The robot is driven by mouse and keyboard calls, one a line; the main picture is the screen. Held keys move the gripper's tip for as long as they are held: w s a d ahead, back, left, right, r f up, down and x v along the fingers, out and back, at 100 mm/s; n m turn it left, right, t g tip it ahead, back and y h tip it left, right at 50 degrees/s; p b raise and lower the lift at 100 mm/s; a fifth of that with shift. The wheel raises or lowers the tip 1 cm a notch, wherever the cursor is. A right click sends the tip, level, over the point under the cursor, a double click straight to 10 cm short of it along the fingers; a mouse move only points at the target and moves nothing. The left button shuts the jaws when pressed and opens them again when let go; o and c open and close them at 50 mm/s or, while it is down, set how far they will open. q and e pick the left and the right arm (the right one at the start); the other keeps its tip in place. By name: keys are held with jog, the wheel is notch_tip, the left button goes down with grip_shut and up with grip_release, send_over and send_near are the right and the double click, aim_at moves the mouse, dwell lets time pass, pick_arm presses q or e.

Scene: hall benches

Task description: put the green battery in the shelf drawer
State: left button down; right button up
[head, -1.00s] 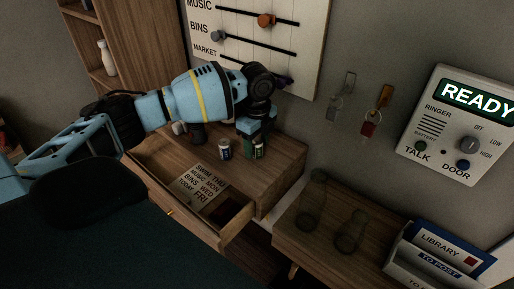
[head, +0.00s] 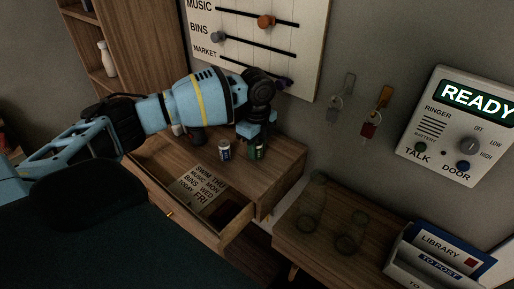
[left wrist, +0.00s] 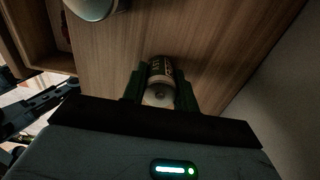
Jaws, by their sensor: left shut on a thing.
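The green battery (head: 258,149) stands on the wooden shelf top, near its right back part. My left gripper (head: 252,146) comes down over it from above and is shut on it. In the left wrist view the battery (left wrist: 160,82) sits between the two dark fingers, seen from its end. The shelf drawer (head: 229,232) is pulled open below the shelf top, with a printed note (head: 204,187) and a dark compartment inside. My right gripper is not in view.
A blue and white battery (head: 224,150) stands just left of the green one; a pale round end (left wrist: 92,6) shows in the left wrist view. Two glass bottles (head: 312,200) stand on the lower bench at right, beside a letter rack (head: 440,250). Keys hang on the wall.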

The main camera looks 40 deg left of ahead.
pick_arm(q)
jog(key=shift+r, duration=0.2)
jog(key=shift+r, duration=0.25)
notch_tip(320, 180, up, 3)
jog(key=shift+s+d+f, duration=0.1)
jog(key=s+d, duration=0.4)
jog(key=s, duration=0.2)
jog(key=s+d+r+p, duration=0.1)
jog(key=s+d, duration=0.3)
jog(key=s, duration=0.3)
jog(key=shift+s+r, duration=0.2)
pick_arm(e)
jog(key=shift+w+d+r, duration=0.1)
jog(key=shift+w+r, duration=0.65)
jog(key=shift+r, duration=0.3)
